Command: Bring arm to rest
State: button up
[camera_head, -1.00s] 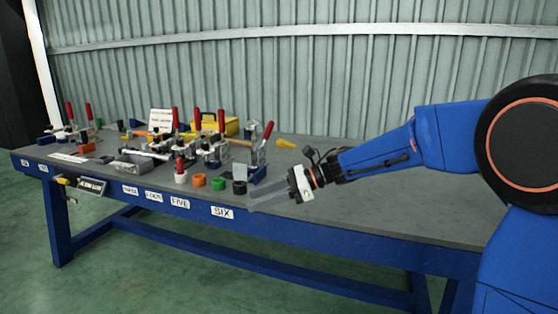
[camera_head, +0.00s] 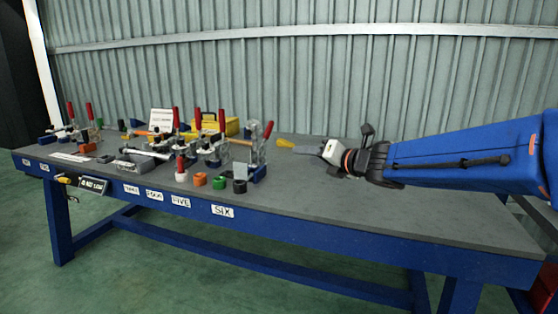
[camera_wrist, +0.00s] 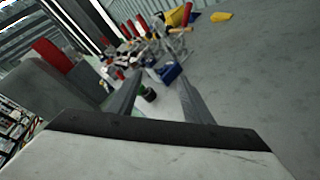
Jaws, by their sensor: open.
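My gripper (camera_head: 308,150) is over the right half of the workbench (camera_head: 340,213), pointing left toward the fixtures. Its two fingers show in the wrist view (camera_wrist: 158,95), apart and with nothing held between them. My blue arm reaches in from the right edge of the head view.
Several red-handled toggle clamps (camera_head: 258,150) and small coloured cups (camera_head: 219,182) crowd the left half of the bench. A yellow box (camera_head: 218,125) stands behind them. A yellow-orange piece (camera_head: 285,143) lies near the gripper. The right front of the bench is clear.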

jog(key=s+d+f+m+h, duration=0.2)
jog(key=s+d+m+h, duration=0.3)
jog(key=d+m, duration=0.5)
jog(key=s+d+f+m+h, duration=0.3)
jog(key=s+d+m+h, duration=0.25)
jog(key=d+m, duration=0.35)
jog(key=s+f+m+g, duration=0.2)
jog(key=s+f+m, duration=0.3)
jog(key=s, duration=0.4)
jog(key=s+f+m+g, duration=0.3)
jog(key=s+f+m, duration=0.2)
jog(key=s, duration=0.4)
jog(key=s+d+f+m+g, duration=0.1)
jog(key=s+f+m+g, duration=0.1)
jog(key=s+f+m, duration=0.4)
jog(key=s+y, duration=0.1)
jog(key=s, duration=0.2)
jog(key=shift+s+g, duration=0.3)
jog(key=shift+g, duration=0.1)
